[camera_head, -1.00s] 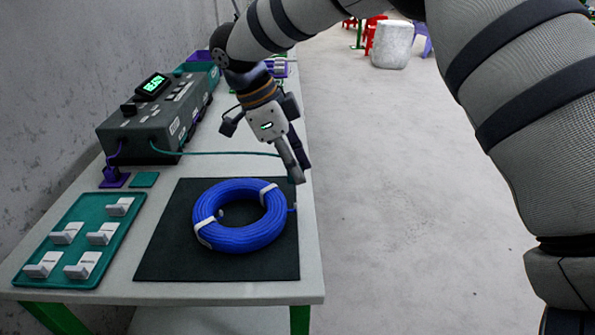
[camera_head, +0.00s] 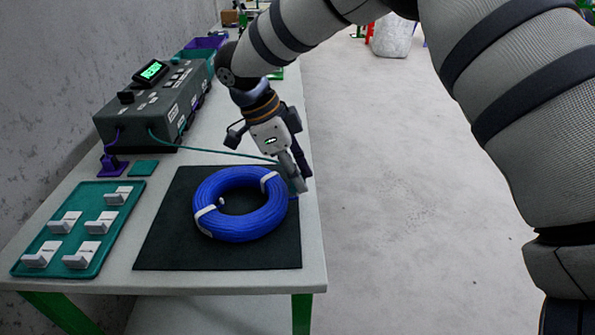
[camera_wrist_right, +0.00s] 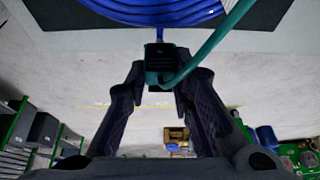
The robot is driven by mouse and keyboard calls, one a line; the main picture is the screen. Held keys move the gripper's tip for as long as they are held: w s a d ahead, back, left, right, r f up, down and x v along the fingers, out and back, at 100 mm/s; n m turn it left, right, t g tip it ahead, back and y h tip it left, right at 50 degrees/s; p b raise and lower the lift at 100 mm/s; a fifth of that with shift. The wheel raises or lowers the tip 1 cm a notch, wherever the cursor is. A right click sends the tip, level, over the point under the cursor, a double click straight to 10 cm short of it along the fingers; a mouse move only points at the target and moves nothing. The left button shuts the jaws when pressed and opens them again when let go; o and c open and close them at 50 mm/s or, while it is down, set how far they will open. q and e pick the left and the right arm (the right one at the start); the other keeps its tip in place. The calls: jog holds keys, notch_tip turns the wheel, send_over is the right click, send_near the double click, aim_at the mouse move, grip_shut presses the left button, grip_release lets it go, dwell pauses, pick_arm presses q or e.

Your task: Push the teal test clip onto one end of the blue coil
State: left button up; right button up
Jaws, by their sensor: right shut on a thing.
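The blue coil (camera_head: 240,229), tied with white bands, lies on a black mat (camera_head: 170,258). My right gripper (camera_head: 299,184) is at the mat's right edge, beside the coil. In the right wrist view its fingers (camera_wrist_right: 161,84) are shut on the dark and teal test clip (camera_wrist_right: 160,62), which has a teal lead (camera_wrist_right: 213,42). One blue coil end (camera_wrist_right: 160,35) points at the clip and appears to meet its edge; I cannot tell whether it is inside. In the head view the fingers mostly hide the clip. My left gripper is not in view.
A grey tester (camera_head: 150,112) with a lit green screen stands behind, the lead running from it. A teal tray (camera_head: 30,257) with several white clips is at the left of the table. Open floor (camera_head: 400,220) lies to the right.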

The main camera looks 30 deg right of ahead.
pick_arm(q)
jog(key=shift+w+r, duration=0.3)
pick_arm(e)
jog(key=shift+f, duration=1.15)
dwell(2.2)
jog(key=o, duration=1)
jog(key=shift+o, duration=0.2)
jog(key=shift+r, duration=0.1)
notch_tip(320, 180, up, 2)
jog(key=shift+r+p, duration=0.15)
jog(key=shift+p, duration=0.35)
jog(key=shift+r+p, duration=0.3)
jog(key=shift+r, duration=2.05)
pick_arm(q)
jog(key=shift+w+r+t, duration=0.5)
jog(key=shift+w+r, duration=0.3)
pick_arm(e)
jog(key=shift+f, duration=0.1)
